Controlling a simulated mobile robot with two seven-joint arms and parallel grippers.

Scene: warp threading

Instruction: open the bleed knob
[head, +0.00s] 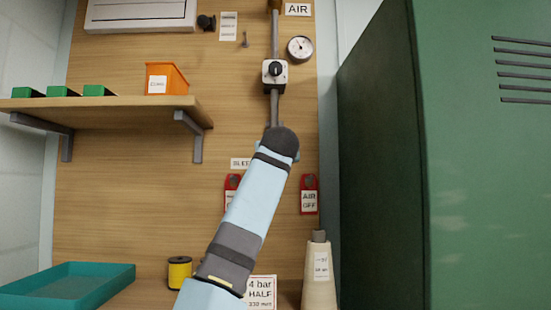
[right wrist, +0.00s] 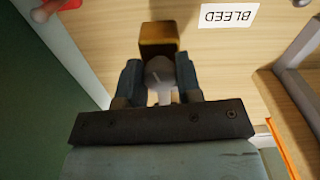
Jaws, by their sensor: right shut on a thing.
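The bleed knob (right wrist: 160,76) is a small grey round knob with a pale line on its face, in front of a brass block (right wrist: 158,38). My right gripper (right wrist: 158,82) has a dark finger on each side of it and is shut on it. The BLEED label (right wrist: 228,15) appears upside down beside it. In the head view my right arm reaches up to the pipe (head: 275,108), and its dark wrist hides the knob and the fingers. My left gripper is in neither view.
Above are a valve with a black knob (head: 275,72) and a gauge (head: 300,48). Red tags hang at the arm's sides, one reading AIR OFF (head: 309,196). A shelf (head: 130,112) with an orange bin (head: 166,78) is left; a green cabinet (head: 450,160) is right. A thread cone (head: 319,275) stands below.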

